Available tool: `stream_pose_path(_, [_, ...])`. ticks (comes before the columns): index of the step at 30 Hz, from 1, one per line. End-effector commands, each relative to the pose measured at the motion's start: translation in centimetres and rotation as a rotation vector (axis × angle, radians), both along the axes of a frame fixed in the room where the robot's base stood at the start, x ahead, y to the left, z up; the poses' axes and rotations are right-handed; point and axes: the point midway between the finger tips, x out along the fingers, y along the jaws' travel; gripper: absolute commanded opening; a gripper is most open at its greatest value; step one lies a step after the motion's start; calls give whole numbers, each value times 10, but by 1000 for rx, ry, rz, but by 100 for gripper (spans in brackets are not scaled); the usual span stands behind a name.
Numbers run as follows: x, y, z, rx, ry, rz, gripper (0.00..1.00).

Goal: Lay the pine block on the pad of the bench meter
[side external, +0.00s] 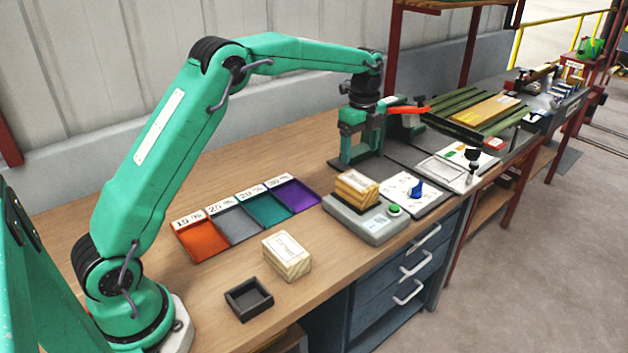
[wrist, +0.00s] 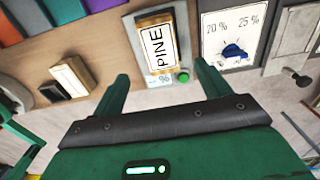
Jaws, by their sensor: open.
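The pine block (side external: 357,187), a tan wooden block with a white label, lies on the dark pad of the bench meter (side external: 362,224). In the wrist view the block (wrist: 153,48) shows its label reading PINE. The meter is a grey box with a green button, which also shows in the wrist view (wrist: 183,76). My gripper (side external: 362,152) is open and empty, above and behind the meter. In the wrist view my gripper (wrist: 161,72) has its fingers spread wide, apart from the block.
Another labelled wooden block (side external: 287,256) and a small dark tray (side external: 249,299) sit at the front. Orange (side external: 203,238), grey, teal and purple (side external: 293,195) trays stand at the back. A card with a blue knob (side external: 416,190) is right of the meter.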

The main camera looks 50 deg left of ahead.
Motion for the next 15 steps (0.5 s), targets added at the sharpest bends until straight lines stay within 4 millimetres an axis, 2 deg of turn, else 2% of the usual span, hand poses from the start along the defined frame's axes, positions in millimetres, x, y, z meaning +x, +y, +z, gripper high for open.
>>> stream_pose_path(9, [-2,0,2,0,-3,9,76])
stream_pose_path(15, [-13,-3,20,1,-27,75,76])
